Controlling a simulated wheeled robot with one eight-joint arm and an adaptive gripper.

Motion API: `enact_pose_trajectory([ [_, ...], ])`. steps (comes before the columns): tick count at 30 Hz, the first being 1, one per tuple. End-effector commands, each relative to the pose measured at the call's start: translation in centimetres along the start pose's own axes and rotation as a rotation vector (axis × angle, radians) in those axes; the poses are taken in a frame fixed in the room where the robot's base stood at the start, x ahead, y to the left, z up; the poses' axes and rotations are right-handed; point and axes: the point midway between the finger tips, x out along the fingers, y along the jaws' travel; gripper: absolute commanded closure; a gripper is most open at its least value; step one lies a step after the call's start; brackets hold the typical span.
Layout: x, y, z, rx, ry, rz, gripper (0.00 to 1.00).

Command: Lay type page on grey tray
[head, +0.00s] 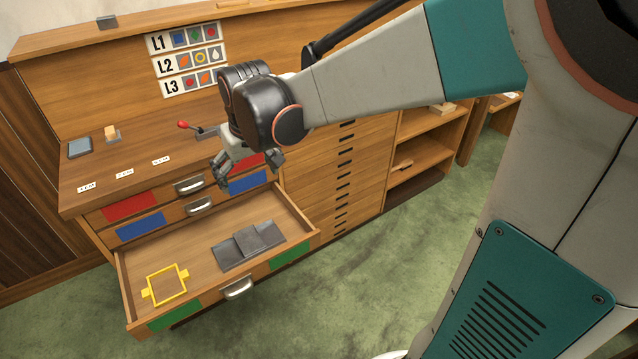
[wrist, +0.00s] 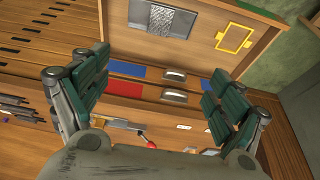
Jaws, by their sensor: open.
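A dark grey flat tray (head: 226,258) lies in the open lower drawer, right of its middle. A lighter grey block (head: 247,239), which looks like the type page, sits across the tray's middle. In the wrist view a speckled silvery page (wrist: 174,18) shows at the top with grey parts around it; I cannot tell whether it lies flat. My gripper (head: 248,176) hangs above the cabinet front, behind and above the open drawer, apart from tray and page. Its fingers are wide apart and empty, and they also frame the wrist view (wrist: 153,76).
A yellow frame (head: 167,284) lies at the drawer's left. The open drawer (head: 197,246) has green labels. Closed drawers with red and blue labels sit above it. A red-knobbed lever (head: 183,125), a blue-grey box (head: 80,147) and small white cards are on the counter.

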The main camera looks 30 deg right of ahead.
Motion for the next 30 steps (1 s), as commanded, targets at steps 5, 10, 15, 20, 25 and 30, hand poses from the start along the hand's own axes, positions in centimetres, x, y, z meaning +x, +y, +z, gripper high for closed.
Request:
enact_pose_trajectory([
  [5, -4.3, -0.1, 4.4, -0.002, 0.069, -0.001, 0.12],
  [10, -7.0, -0.1, 8.3, -0.001, 0.135, -0.001, 0.12],
  [15, -8.6, -0.1, 12.4, -0.001, 0.202, -0.001, 0.12],
  [20, -9.1, -0.1, 15.4, -0.001, 0.254, -0.001, 0.12],
  [25, -9.2, -0.1, 17.1, -0.001, 0.285, -0.001, 0.12],
  [30, -9.2, -0.1, 17.4, -0.001, 0.293, -0.001, 0.12],
])
